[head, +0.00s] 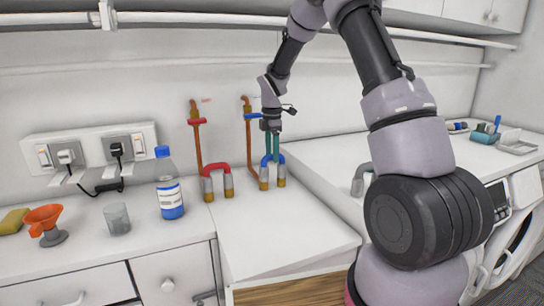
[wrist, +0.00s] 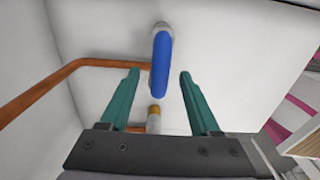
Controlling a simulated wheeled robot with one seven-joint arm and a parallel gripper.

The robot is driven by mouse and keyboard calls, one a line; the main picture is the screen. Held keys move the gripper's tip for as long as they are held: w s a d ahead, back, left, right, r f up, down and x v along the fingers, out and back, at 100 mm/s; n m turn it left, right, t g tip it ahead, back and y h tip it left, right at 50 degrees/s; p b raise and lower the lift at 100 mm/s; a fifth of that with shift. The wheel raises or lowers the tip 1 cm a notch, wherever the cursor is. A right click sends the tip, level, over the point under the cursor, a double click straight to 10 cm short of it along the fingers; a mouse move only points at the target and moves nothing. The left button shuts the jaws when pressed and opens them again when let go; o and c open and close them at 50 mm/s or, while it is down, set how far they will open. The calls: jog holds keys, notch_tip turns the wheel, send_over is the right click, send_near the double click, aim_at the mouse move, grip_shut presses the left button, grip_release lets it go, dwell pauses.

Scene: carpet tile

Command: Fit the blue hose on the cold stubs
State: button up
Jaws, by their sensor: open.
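The blue hose (head: 276,158) is a short arch with grey ends, above two brass-coloured stubs (head: 281,183) on the white worktop. It also shows in the wrist view (wrist: 161,62), running down the middle between the fingers. My gripper (head: 272,152) points down over the hose. In the wrist view my gripper (wrist: 159,72) is open, one green finger on each side of the hose, with visible gaps. A brass and grey piece (wrist: 155,112) shows near the hose's lower end in the wrist view. I cannot tell whether either hose end is seated on its stub.
A red hose (head: 217,167) arches just left of the blue one. Copper pipes (head: 248,130) rise close behind. A blue-capped bottle (head: 170,190), a cup (head: 117,219) and an orange funnel (head: 45,217) stand left. The front worktop (head: 275,235) is clear.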

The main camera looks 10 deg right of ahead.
notch_tip(320, 180, up, 9)
jog(key=shift+f, duration=0.1)
jog(key=shift+r, duration=0.3)
jog(key=s+d+r+m+t+y, duration=0.1)
jog(key=s+d+r+m+t, duration=0.25)
jog(key=s+r+m, duration=0.95)
jog(key=s+d+r+m+t, duration=0.1)
jog(key=s+m+t, duration=0.1)
jog(key=s+m, duration=0.3)
jog(key=s+d+r+m+t+y, duration=0.1)
jog(key=s+m, duration=0.5)
jog(key=s, duration=0.8)
jog(key=shift+d+r+t, duration=0.25)
jog(key=shift+d+t, duration=0.05)
jog(key=shift+t, duration=0.05)
